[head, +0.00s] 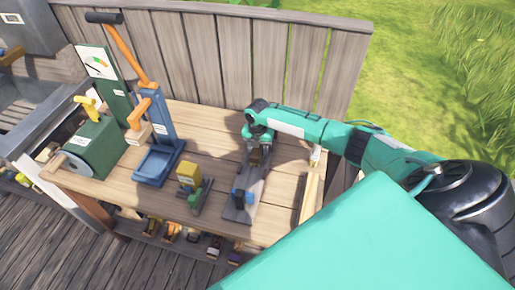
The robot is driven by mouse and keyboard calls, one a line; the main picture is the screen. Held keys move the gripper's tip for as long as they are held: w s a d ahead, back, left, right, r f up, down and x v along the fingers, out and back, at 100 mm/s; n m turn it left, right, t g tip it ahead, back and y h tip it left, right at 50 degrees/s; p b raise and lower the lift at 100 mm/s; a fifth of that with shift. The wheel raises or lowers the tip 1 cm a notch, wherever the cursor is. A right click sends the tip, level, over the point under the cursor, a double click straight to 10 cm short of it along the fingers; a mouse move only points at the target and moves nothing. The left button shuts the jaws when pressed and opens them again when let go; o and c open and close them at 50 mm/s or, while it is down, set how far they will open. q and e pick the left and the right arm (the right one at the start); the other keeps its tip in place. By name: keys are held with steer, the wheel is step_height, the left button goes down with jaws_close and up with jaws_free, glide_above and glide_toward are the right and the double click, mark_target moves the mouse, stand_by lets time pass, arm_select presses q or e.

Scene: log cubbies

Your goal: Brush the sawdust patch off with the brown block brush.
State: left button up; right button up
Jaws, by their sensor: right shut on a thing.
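My right gripper (257,143) is over the right half of the wooden workbench (215,135), its arm reaching in from the right. It is shut on a small brown block, which looks like the brown block brush (256,157). The brush is over the far part of a long dark grey plate (249,185); I cannot tell whether it touches the plate. I cannot make out the sawdust patch; it may be hidden under the gripper or too small to see. My left gripper is not in view.
A blue stand with an orange lever (157,140), a green machine (93,147) and a small yellow-and-green device (189,182) stand left of the plate. A plank fence (215,55) closes the back.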

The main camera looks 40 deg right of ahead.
mark_target(256, 153)
steer(key=shift+w+d+r+p, duration=0.1)
steer(key=shift+r+p, duration=0.15)
steer(key=shift+p, duration=0.15)
steer(key=shift+a+f, duration=0.2)
steer(key=shift+f, duration=0.05)
steer(key=shift+s+a, duration=0.1)
steer(key=shift+s, duration=0.2)
steer(key=shift+a, duration=0.1)
steer(key=shift+s+a+f+p, duration=0.1)
steer(key=shift+s+a+p, duration=0.45)
steer(key=shift+p, duration=0.15)
steer(key=shift+s+a+f, duration=0.1)
steer(key=shift+s+a, duration=0.1)
steer(key=shift+s, duration=0.1)
